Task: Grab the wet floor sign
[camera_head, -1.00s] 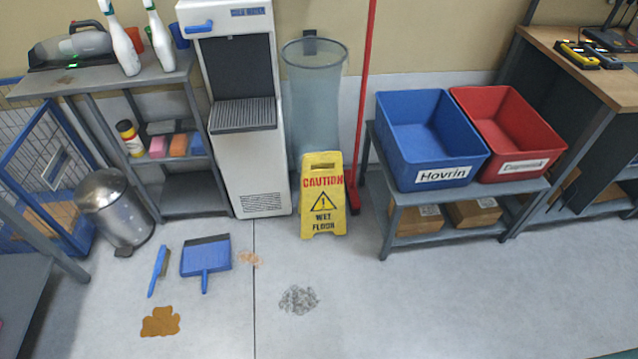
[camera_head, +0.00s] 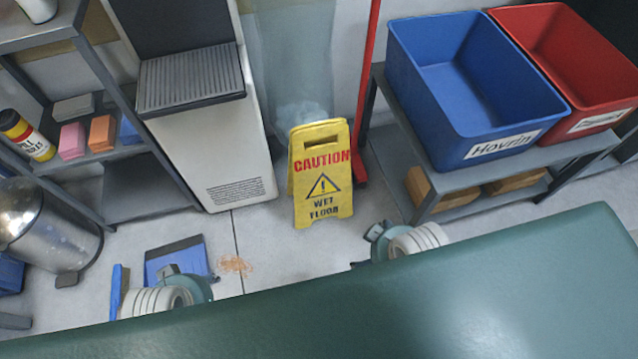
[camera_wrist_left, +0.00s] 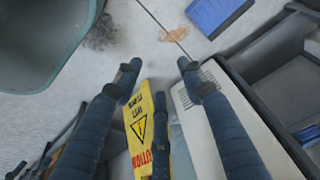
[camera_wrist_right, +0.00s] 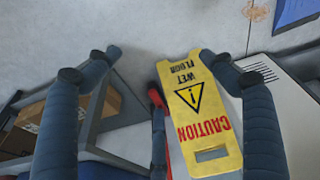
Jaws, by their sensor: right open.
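The yellow wet floor sign (camera_head: 322,200) stands upright on the floor in front of the clear bin, with a handle slot near its top. It also shows in the left wrist view (camera_wrist_left: 140,125) and the right wrist view (camera_wrist_right: 195,110). Neither gripper touches the sign as far as I can tell. In the head view only parts of my wrists show.
A white water dispenser (camera_head: 225,160) stands left of the sign. A red pole (camera_head: 368,80) and a grey rack (camera_head: 455,180) with a blue bin (camera_head: 470,90) and a red bin (camera_head: 570,65) stand to its right. A blue dustpan (camera_head: 180,258) and an orange spill (camera_head: 235,265) lie on the floor.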

